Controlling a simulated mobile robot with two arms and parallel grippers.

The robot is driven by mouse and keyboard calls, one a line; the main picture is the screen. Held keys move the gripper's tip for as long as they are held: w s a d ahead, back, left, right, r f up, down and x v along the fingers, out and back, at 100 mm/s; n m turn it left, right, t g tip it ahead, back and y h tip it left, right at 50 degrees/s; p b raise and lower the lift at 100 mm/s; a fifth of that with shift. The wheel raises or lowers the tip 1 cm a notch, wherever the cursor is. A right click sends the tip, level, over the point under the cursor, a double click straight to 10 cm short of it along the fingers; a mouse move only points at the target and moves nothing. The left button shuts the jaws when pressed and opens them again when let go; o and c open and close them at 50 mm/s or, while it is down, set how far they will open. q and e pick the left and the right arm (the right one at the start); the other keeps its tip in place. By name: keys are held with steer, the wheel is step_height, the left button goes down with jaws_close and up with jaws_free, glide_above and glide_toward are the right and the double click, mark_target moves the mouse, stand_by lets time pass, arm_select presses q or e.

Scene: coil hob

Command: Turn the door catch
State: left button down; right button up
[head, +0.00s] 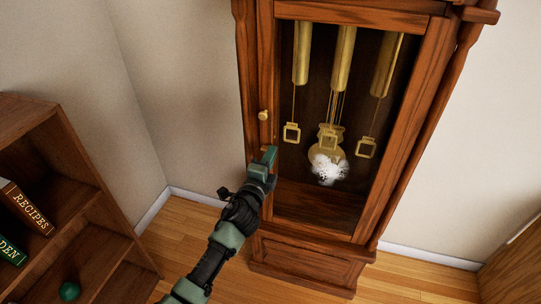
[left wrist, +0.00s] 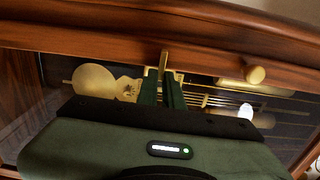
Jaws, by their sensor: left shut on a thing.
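The tall wooden clock case (head: 310,240) has a glazed front door (head: 265,60) in the head view. The brass door catch (left wrist: 164,58) shows in the left wrist view as a small bar lying across the door's wooden frame. My left gripper (head: 267,158) is at the left edge of the door, below the round brass knob (head: 264,115). In the left wrist view my left gripper (left wrist: 163,86) has its green fingers shut on the catch, hiding its lower part. The knob (left wrist: 256,75) is to the right there. My right gripper is not in view.
A wooden bookshelf (head: 85,190) with books stands at the left. Bare floor (head: 180,235) lies between shelf and clock.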

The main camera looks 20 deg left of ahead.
arm_select(q)
steer(key=c, duration=1.6)
jaws_free()
steer(key=shift+o, duration=0.2)
steer(key=s, duration=0.7)
steer(key=shift+s+a, duration=0.15)
steer(key=shift+s, duration=0.25)
